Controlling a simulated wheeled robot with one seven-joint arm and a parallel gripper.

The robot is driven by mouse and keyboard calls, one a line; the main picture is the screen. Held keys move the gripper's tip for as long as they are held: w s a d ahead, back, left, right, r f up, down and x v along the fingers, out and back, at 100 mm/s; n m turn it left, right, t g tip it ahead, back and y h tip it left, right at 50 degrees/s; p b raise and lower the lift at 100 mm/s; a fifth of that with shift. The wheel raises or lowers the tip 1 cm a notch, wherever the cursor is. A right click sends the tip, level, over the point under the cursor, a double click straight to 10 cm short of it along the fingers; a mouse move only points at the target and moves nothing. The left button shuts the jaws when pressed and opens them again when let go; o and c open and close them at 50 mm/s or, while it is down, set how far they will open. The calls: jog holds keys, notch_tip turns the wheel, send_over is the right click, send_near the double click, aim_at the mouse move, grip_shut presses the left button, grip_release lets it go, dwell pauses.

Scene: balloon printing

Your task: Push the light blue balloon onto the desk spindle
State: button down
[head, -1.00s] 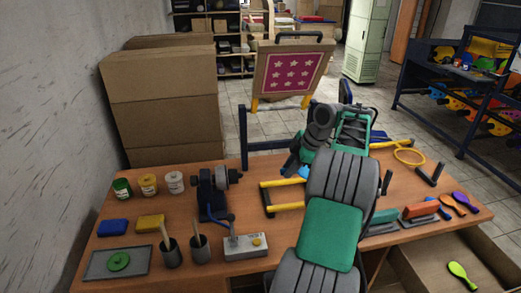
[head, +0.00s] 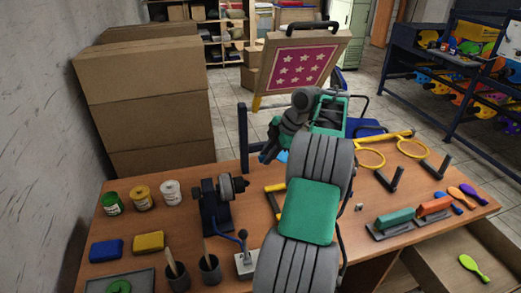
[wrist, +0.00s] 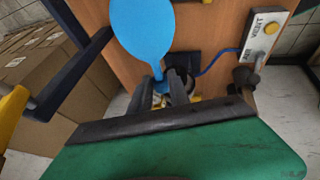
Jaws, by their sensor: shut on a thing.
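The light blue balloon (wrist: 143,28) is flat and hangs out beyond my gripper (wrist: 170,88) in the wrist view. The fingers are shut on its narrow neck. In the head view only a small blue patch of the balloon (head: 283,157) shows beside my arm, and the fingertips are hidden. The desk spindle (head: 226,187) is a dark stand with a grey round head, left of my arm on the desk. My gripper is apart from it, to its right and further back. In the wrist view I cannot clearly make out the spindle behind the fingers.
The wooden desk (head: 345,235) carries paint jars (head: 142,198), sponges (head: 148,242), brush cups (head: 209,268) and squeegees (head: 394,220). A yellow-handled frame (head: 372,158) lies at the back right. Cardboard boxes (head: 150,95) stand behind.

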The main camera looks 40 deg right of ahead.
jog(key=w+a+f+b, duration=0.1)
jog(key=a+f+b, duration=0.2)
jog(key=f+b, duration=0.4)
jog(key=shift+w+f, duration=0.15)
jog(key=shift+f, duration=1.2)
jog(key=shift+w+a+b, duration=0.2)
jog(key=shift+a+b, duration=0.25)
dwell(0.4)
jog(key=c, duration=1.1)
grip_release()
jog(key=shift+c, duration=0.2)
jog(key=shift+r, duration=0.1)
jog(key=p+v, duration=0.6)
jog(key=v, duration=0.2)
jog(key=shift+s+r+p, duration=0.25)
jog(key=shift+r+p, duration=0.1)
